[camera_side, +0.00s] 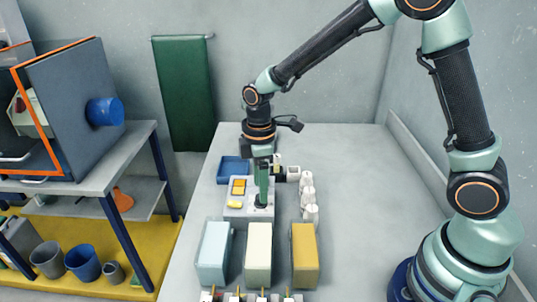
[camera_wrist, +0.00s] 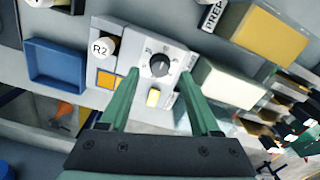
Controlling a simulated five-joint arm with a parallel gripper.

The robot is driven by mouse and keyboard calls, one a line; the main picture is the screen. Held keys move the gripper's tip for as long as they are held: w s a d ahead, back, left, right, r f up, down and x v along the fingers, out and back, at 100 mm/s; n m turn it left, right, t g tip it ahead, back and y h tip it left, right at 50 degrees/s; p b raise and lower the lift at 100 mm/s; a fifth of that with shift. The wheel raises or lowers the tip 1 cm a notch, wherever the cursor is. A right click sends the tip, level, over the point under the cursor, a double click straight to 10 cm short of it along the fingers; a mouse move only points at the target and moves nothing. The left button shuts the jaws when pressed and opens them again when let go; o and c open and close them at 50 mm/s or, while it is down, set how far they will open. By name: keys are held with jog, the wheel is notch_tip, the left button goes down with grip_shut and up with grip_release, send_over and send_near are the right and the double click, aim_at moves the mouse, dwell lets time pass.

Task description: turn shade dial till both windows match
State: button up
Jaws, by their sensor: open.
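The shade dial (camera_wrist: 159,66) is a dark round knob with a pale pointer on a light panel (camera_wrist: 183,52) with small marks around it. An orange window (camera_wrist: 105,79) in a pale frame sits on the same unit; it also shows in the side view (camera_side: 239,187). A pale yellow piece (camera_wrist: 153,97) lies nearer the dial; I cannot tell if it is the second window. My gripper (camera_wrist: 159,73) is open, pointing down, with its green fingers on either side of the dial and apart from it. In the side view my gripper (camera_side: 263,188) hides part of the unit.
A blue tray (camera_side: 234,170) stands behind the unit. Light blue (camera_side: 214,252), cream (camera_side: 258,253) and yellow (camera_side: 304,255) blocks stand in front. The table's right side is clear.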

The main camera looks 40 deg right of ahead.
jog(key=shift+f, duration=1.3)
grip_shut()
jog(key=shift+m, duration=0.4)
jog(key=m, duration=0.5)
jog(key=shift+m, duration=0.3)
jog(key=m, duration=0.5)
jog(key=shift+m, duration=0.3)
